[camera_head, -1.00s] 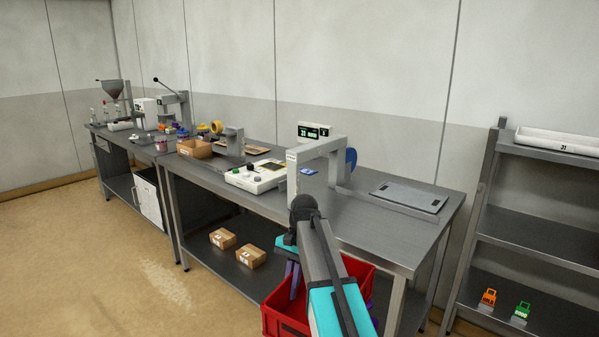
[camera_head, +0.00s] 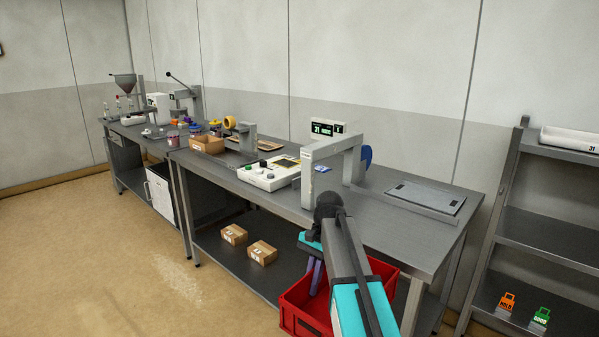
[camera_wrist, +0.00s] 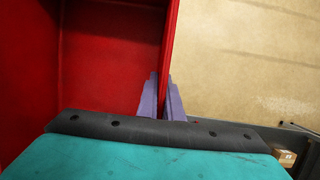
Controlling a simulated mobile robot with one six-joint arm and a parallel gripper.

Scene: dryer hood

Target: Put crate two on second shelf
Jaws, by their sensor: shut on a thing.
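A red crate (camera_head: 302,318) hangs in front of the workbench's near side, low in the head view. My gripper (camera_head: 314,277) is shut on the crate's wall. In the wrist view, my purple fingers (camera_wrist: 162,97) pinch the red crate's wall (camera_wrist: 171,40), one finger on each side. The part of the crate's floor that shows there is bare. My arm hides part of the crate in the head view, and no number on it can be read. A grey shelf rack stands at the right; its middle shelf (camera_head: 548,236) is empty.
A white tray (camera_head: 572,139) sits on the rack's top shelf. An orange tag (camera_head: 506,304) and a green tag (camera_head: 541,317) stand on the bottom shelf. The workbench (camera_head: 400,236) has a grey arch frame (camera_head: 309,180). Cartons (camera_head: 262,252) lie on its undershelf. The floor at left is clear.

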